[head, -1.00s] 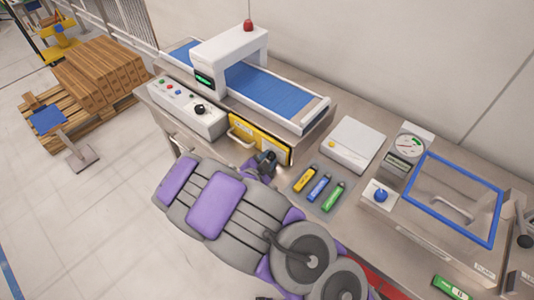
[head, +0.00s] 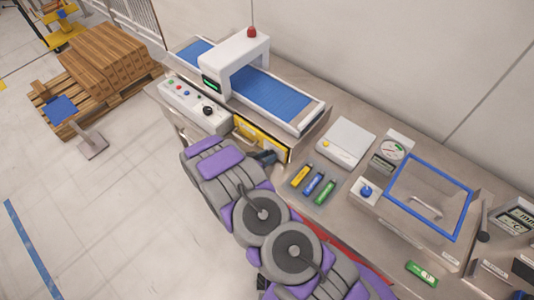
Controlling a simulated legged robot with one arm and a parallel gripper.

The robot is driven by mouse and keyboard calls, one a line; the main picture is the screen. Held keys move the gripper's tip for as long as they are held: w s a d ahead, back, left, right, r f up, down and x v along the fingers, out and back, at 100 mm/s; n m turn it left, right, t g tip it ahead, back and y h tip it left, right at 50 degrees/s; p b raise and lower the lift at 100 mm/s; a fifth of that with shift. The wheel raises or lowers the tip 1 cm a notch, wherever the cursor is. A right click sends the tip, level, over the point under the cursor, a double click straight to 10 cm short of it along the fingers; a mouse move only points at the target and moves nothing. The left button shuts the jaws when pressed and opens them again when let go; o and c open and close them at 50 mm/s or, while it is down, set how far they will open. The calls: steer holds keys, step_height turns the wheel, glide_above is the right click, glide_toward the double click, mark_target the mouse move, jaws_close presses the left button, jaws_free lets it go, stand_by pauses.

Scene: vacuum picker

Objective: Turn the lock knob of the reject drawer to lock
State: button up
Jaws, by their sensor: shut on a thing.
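The reject drawer (head: 274,145) has a yellow front, set in the steel bench under the end of the blue conveyor. A pale bar handle is on its left part, partly hidden now by my arm. My gripper (head: 266,156), small and dark, is at the lower right part of the drawer front. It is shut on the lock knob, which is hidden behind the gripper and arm. The knob's angle cannot be seen.
A control box (head: 192,106) with buttons and a black knob stands left of the drawer. Yellow, blue and green sticks lie on a grey mat right of my gripper. A white scale (head: 346,141) and a blue-rimmed chamber (head: 430,195) stand further right.

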steer(key=n, duration=0.1)
steer(key=n+h+b, duration=0.1)
steer(key=b, duration=0.1)
steer(key=shift+w+a+f+n+g+h, duration=0.15)
steer(key=shift+a+f+n+g+h, duration=0.15)
steer(key=shift+n+g, duration=0.1)
steer(key=shift+r+n+h+b, duration=0.1)
steer(key=shift+n+h+b, duration=0.4)
steer(key=shift+n+b, duration=0.3)
steer(key=o, duration=0.7)
steer(key=shift+o, duration=0.4)
steer(key=shift+w+a, duration=0.15)
steer(key=shift+a, duration=0.05)
steer(key=shift+d, duration=0.15)
